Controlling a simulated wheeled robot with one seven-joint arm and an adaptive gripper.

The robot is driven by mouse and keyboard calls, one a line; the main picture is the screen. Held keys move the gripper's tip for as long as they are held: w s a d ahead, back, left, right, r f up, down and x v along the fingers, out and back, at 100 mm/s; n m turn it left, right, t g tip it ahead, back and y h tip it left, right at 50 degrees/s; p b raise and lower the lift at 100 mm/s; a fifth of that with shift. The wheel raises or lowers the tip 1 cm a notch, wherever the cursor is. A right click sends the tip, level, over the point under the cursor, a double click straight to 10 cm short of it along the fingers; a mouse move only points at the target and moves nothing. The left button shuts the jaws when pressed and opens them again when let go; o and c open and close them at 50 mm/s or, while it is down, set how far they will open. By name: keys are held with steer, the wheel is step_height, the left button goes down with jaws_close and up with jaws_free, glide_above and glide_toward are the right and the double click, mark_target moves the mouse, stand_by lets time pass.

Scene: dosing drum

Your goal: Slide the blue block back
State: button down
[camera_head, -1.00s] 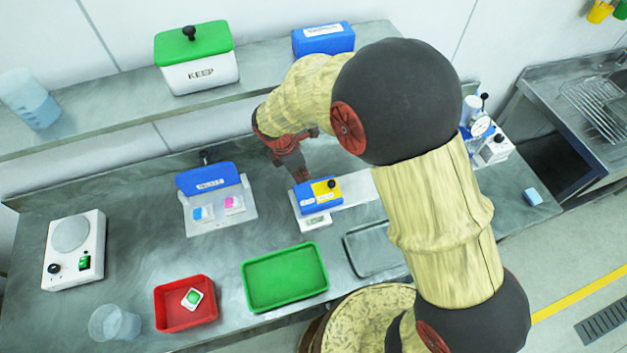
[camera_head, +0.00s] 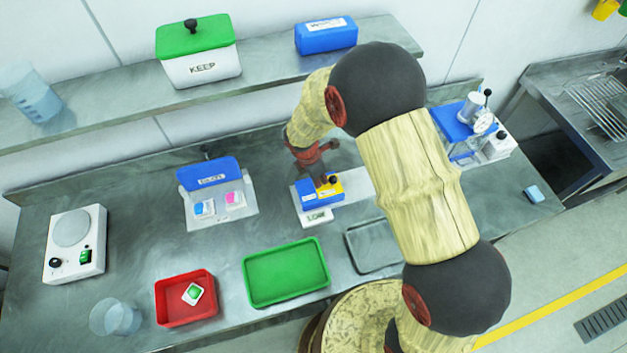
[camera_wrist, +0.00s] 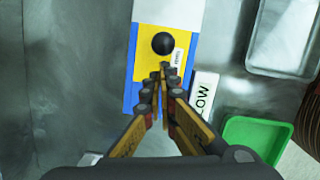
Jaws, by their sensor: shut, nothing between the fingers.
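The blue block (camera_head: 304,187) sits on a white track in the middle of the bench. It has a yellow patch and a black knob (camera_head: 333,179) on top. In the wrist view its blue edge (camera_wrist: 132,96) shows beside the yellow, with the round knob (camera_wrist: 162,43) ahead of the fingers. My gripper (camera_head: 321,182) is shut and empty, pointing down over the block just left of the knob. In the wrist view the fingertips (camera_wrist: 163,74) are close to the knob; I cannot tell whether they touch it.
A white LOW label (camera_head: 316,216) stands in front of the block. A green tray (camera_head: 286,296) and grey tray (camera_head: 352,247) lie nearer the front. A blue-lidded box with sachets (camera_head: 190,217) stands left; a blue-topped apparatus (camera_head: 447,122) stands right.

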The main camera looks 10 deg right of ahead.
steer(key=shift+d, duration=0.15)
steer(key=w+d+p, duration=0.3)
steer(key=d+p, duration=0.1)
steer(key=d, duration=1.1)
steer(key=shift+d, duration=0.15)
steer(key=shift+w, duration=0.1)
steer(key=s+a+r, duration=0.2)
steer(key=a+r, duration=0.3)
steer(key=r, duration=0.5)
steer(key=shift+s+a+r+p, duration=0.25)
steer(key=shift+a+p, duration=0.15)
steer(key=shift+p, duration=0.05)
